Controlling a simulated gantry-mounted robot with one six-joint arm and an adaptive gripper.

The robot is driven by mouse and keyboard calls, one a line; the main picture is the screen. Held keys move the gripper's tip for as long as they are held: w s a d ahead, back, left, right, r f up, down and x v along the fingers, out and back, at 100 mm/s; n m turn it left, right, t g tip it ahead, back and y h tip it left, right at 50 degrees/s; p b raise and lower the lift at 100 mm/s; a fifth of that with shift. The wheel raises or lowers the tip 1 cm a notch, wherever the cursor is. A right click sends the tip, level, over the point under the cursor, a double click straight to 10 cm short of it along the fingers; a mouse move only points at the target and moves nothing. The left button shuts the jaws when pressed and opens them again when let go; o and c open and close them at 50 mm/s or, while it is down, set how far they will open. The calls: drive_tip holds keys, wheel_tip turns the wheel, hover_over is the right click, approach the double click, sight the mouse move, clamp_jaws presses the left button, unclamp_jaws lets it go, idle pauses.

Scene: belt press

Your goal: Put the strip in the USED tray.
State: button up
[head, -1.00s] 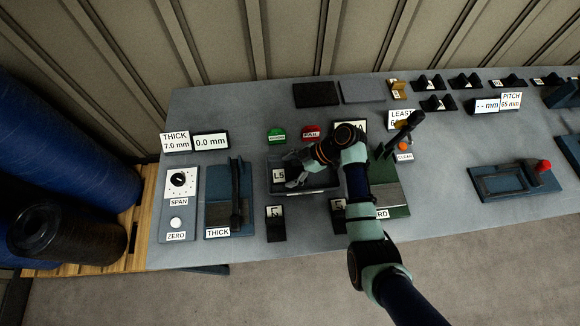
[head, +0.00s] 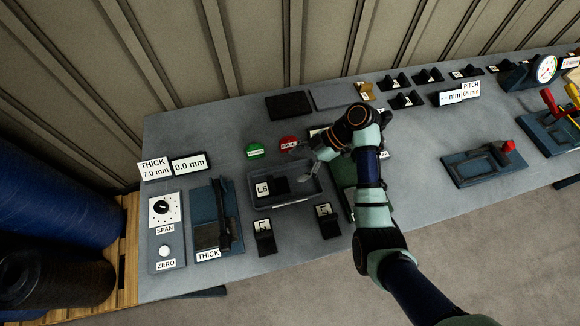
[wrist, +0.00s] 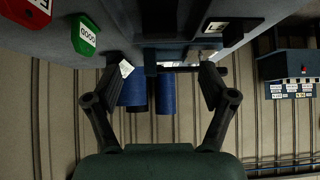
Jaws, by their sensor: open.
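A grey open tray (head: 308,196) stands near the middle of the bench. A white L5 tag (head: 262,189) and a dark flat piece (head: 280,185), which may be the strip, lie inside it; I cannot tell whether they are joined. No USED lettering is readable. My gripper (head: 302,150) is above the tray's far right side, apart from the dark piece. In the wrist view my gripper (wrist: 163,70) has its fingers spread with nothing between them.
Two small tagged stands (head: 264,238) (head: 327,222) are in front. The thickness gauge (head: 212,220) is at left. A flat blue fixture (head: 478,167) is at right, with bare bench before it.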

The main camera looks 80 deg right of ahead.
idle(0.3)
drive_tip(key=w+a+r+m+h, duration=0.2)
drive_tip(key=w+a+r+h, duration=0.15)
drive_tip(key=w+a, duration=1.35)
drive_tip(key=a+r+m+t, duration=0.1)
drive_tip(key=a+r+t, duration=0.1)
drive_tip(key=a+r, duration=0.5)
drive_tip(key=w+a+r+m+t, duration=0.1)
drive_tip(key=a+r, duration=0.6)
drive_tip(key=a, duration=0.8)
drive_tip(key=shift+w+a+r+m+t, duration=0.15)
drive_tip(key=shift+a+r+m+t, duration=0.15)
drive_tip(key=shift+m+t, duration=0.5)
